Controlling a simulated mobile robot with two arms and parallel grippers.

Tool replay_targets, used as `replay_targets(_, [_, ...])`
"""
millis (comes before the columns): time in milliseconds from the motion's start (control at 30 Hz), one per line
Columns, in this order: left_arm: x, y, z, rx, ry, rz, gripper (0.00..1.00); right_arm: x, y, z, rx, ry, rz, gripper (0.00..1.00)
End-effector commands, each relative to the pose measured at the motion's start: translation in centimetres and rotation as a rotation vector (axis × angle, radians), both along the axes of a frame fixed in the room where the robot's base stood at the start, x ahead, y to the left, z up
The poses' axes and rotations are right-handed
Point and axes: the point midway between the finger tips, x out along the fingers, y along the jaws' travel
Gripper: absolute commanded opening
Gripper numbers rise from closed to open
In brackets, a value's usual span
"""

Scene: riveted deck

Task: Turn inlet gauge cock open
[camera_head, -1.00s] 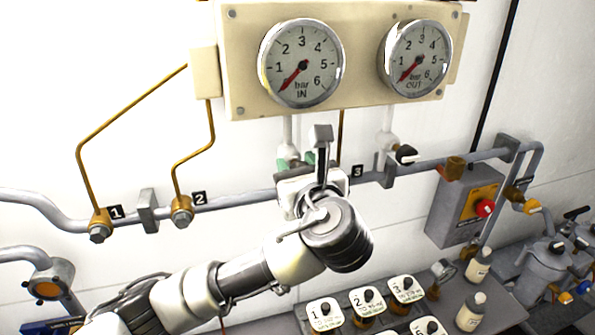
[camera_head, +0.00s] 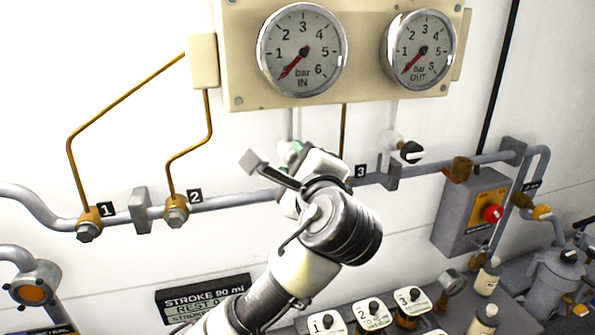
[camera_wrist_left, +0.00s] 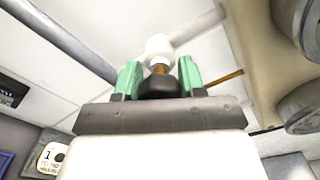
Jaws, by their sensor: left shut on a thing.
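The inlet gauge cock sits under the IN gauge (camera_head: 302,50), mostly hidden by my left gripper (camera_head: 291,152) in the head view. In the left wrist view its black handle (camera_wrist_left: 160,88) is between the green fingertips, which are shut on it. The cock's white body (camera_wrist_left: 158,47) shows just beyond the handle. My left wrist is rolled over, with a grey bracket sticking out to the upper left. The IN needle points low on the scale, below 1. My right gripper is not in view.
The outlet gauge cock (camera_head: 410,152) has a black handle and sits under the OUT gauge (camera_head: 419,50). A grey pipe (camera_head: 245,198) runs along the wall behind my gripper. A grey box with a red knob (camera_head: 492,213) is at right.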

Motion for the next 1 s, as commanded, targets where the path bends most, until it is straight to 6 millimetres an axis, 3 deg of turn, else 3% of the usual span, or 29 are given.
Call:
replay_targets(400, [0.0, 0.0, -0.3, -0.262, -0.083, 0.0, 0.16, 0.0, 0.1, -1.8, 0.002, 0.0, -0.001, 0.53])
replay_targets(1000, [0.0, 0.0, -0.3, -0.341, -0.106, 0.002, 0.16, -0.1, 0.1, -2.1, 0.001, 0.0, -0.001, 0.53])
